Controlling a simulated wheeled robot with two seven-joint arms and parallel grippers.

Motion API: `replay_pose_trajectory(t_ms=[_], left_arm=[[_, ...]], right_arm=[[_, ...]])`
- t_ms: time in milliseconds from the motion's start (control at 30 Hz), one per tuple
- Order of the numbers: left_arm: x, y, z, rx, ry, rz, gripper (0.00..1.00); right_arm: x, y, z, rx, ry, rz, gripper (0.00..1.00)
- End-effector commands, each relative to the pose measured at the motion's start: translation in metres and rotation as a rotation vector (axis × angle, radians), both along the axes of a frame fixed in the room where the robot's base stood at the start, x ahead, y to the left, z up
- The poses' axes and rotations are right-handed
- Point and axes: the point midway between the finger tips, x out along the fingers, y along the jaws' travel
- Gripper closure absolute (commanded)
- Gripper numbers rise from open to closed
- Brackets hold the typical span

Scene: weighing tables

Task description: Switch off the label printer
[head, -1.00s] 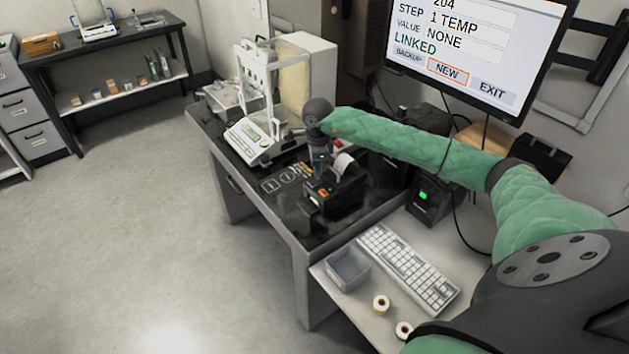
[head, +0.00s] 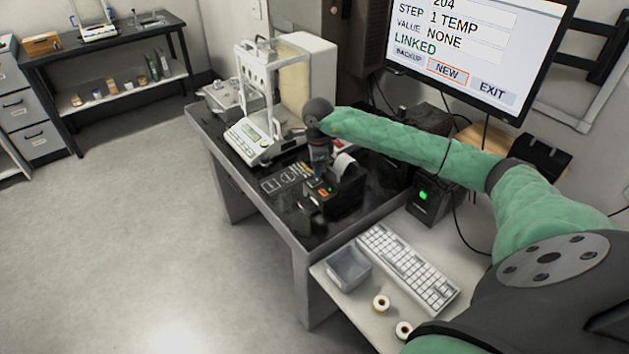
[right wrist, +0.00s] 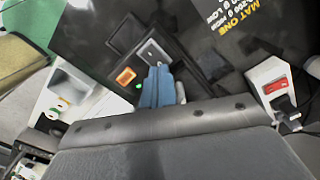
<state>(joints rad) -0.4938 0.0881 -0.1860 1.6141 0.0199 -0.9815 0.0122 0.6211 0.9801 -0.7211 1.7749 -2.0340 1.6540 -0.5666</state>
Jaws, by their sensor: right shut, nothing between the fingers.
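The label printer (head: 345,197) is a dark box on the black-topped weighing table, with white label paper at its top. In the right wrist view its top (right wrist: 118,58) carries a lit orange button, a small green light (right wrist: 138,86) and a grey plate (right wrist: 152,52) with a small dark mark. My right gripper (head: 320,174) points down over the printer. Its blue fingers (right wrist: 160,72) are shut and empty, with the tips close to the grey plate, right of the orange button. I cannot tell whether they touch it. My left gripper is not in view.
A balance with a glass draft shield (head: 262,130) stands behind the printer. A white socket block with a red switch (right wrist: 279,87) is nearby. A keyboard (head: 408,268), grey bin (head: 348,270) and monitor (head: 478,50) are at the right. The left floor is clear.

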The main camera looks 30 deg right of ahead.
Motion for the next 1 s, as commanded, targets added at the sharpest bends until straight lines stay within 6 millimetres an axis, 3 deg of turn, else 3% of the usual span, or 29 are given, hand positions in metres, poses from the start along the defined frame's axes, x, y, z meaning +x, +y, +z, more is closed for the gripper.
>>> replay_pose_trajectory(t_ms=[1000], left_arm=[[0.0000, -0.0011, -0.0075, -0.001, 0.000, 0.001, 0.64]], right_arm=[[0.0000, -0.0001, -0.0091, 0.000, 0.000, 0.000, 1.00]])
